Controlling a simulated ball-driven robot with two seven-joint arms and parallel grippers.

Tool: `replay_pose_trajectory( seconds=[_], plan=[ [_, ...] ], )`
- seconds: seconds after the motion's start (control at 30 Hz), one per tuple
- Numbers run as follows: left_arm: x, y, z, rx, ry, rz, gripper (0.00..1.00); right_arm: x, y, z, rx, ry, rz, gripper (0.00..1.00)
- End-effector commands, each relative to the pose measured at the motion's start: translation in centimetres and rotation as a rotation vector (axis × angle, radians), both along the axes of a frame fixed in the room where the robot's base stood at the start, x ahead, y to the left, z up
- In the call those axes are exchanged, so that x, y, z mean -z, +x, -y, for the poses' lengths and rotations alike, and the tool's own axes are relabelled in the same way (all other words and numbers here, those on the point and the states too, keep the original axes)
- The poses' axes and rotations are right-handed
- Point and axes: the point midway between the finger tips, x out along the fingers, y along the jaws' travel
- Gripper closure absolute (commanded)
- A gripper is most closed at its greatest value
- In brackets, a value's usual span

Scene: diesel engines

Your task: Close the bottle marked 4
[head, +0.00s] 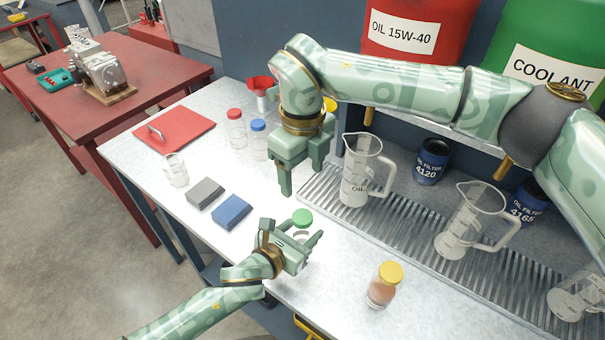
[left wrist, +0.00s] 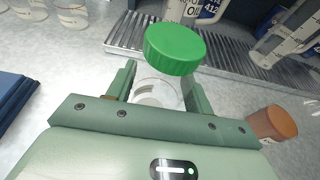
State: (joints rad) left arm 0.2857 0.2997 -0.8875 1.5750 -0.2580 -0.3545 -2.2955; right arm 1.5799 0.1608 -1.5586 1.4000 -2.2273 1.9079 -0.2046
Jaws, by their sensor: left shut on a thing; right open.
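My left gripper (head: 294,236) is shut on a clear bottle (left wrist: 157,92) near the front edge of the bench. A green cap (head: 302,217) is at the bottle's top; it also shows in the left wrist view (left wrist: 173,50), looking tilted and a little off-centre from that angle. I cannot tell whether it is seated on the neck. No number is readable on the bottle, and the fingers hide part of it. My right gripper (head: 303,172) is open and empty, pointing down above and behind the green cap, apart from it.
A yellow-capped bottle (head: 382,288) stands to the right. Red-capped (head: 236,128) and blue-capped (head: 259,139) bottles, an open jar (head: 176,169) and grey (head: 205,193) and blue (head: 231,211) blocks are to the left. A measuring jug (head: 357,180) stands on the grating close to my right gripper.

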Motion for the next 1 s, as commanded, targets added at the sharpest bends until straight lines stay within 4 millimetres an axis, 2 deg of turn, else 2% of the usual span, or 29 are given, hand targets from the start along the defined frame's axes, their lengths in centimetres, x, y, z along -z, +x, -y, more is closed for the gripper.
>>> replay_pose_trajectory(
  seconds=[0.07, 0.1, 0.17, 0.57, 0.77, 1.0],
  plan=[
    [0.1, 0.0, 0.0, 0.0, 0.001, -0.001, 1.0, 0.0, 0.0, 0.0, 0.0, 0.0, 0.0, 0.35],
    [0.1, 0.0, 0.0, 0.0, 0.001, -0.001, 0.4, 0.0, 0.0, 0.0, 0.0, 0.0, 0.0, 0.35],
    [0.1, 0.0, 0.0, 0.0, 0.001, -0.001, 0.23, 0.0, 0.0, 0.0, 0.0, 0.0, 0.0, 0.35],
    [-0.2, -0.6, -0.5, 0.0, 0.001, -0.001, 0.23, -0.3, 0.0, 0.0, 0.0, 0.0, 0.001, 0.35],
    [-1.4, -3.4, -2.5, 0.0, 0.004, -0.001, 0.23, -1.5, -0.1, 0.0, 0.0, 0.0, 0.006, 0.35],
    [-3.1, -8.0, -5.8, 0.001, 0.002, -0.002, 0.23, -2.7, -0.1, 0.0, 0.0, 0.0, 0.01, 0.35]
  ],
)
